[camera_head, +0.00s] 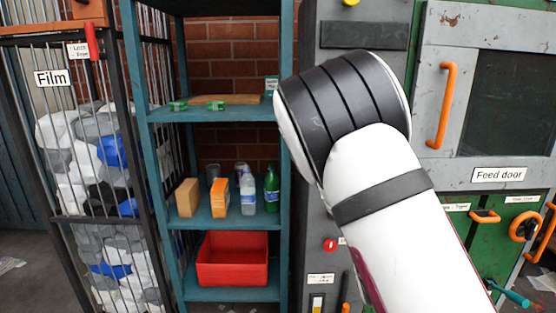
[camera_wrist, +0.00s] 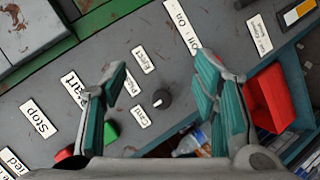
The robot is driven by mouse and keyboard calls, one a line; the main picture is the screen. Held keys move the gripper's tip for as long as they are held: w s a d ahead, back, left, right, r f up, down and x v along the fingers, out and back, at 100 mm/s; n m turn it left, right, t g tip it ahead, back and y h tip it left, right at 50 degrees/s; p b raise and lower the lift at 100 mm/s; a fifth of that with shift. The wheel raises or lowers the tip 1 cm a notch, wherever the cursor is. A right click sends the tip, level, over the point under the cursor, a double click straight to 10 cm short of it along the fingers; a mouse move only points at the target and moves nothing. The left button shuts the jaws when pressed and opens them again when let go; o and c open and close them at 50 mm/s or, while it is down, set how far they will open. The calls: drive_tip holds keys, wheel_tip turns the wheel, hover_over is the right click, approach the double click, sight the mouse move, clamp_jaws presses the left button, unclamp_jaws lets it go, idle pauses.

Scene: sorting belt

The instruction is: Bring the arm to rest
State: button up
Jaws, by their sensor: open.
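My gripper (camera_wrist: 160,92) shows in the wrist view with its two teal-padded fingers spread wide apart and nothing between them. Behind it is a grey control panel (camera_wrist: 70,55) with a dark knob (camera_wrist: 161,98), a green button (camera_wrist: 110,132) and a red button (camera_wrist: 64,156). I cannot tell how far the fingers are from the panel. In the head view my white and black arm is bent up in front of the panel, and my gripper is hidden behind it.
A teal shelf (camera_head: 155,114) holds boxes, bottles and a red bin (camera_head: 232,259); the bin also shows in the wrist view (camera_wrist: 268,98). A Film cage (camera_head: 62,218) full of bags stands left. A feed door (camera_head: 508,100) with an orange handle (camera_head: 446,104) is right.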

drive_tip(key=s+a+r+m+g+y+p, duration=0.1)
drive_tip(key=s+a+r+m+g+y, duration=0.2)
drive_tip(key=s+r, duration=0.5)
drive_tip(key=s+a+r+m+g+y+p, duration=0.1)
drive_tip(key=s+a+r+m+g+y, duration=0.2)
drive_tip(key=s+r, duration=0.5)
drive_tip(key=s+r+m+g+h, duration=0.1)
drive_tip(key=s+r, duration=0.1)
drive_tip(key=s, duration=0.8)
drive_tip(key=s+r+m+g+p, duration=0.1)
drive_tip(key=s+r+m, duration=0.1)
drive_tip(key=s, duration=0.9)
drive_tip(key=shift+s+d+r+g+h, duration=0.3)
drive_tip(key=shift+r+h, duration=0.1)
drive_tip(key=shift+r, duration=0.25)
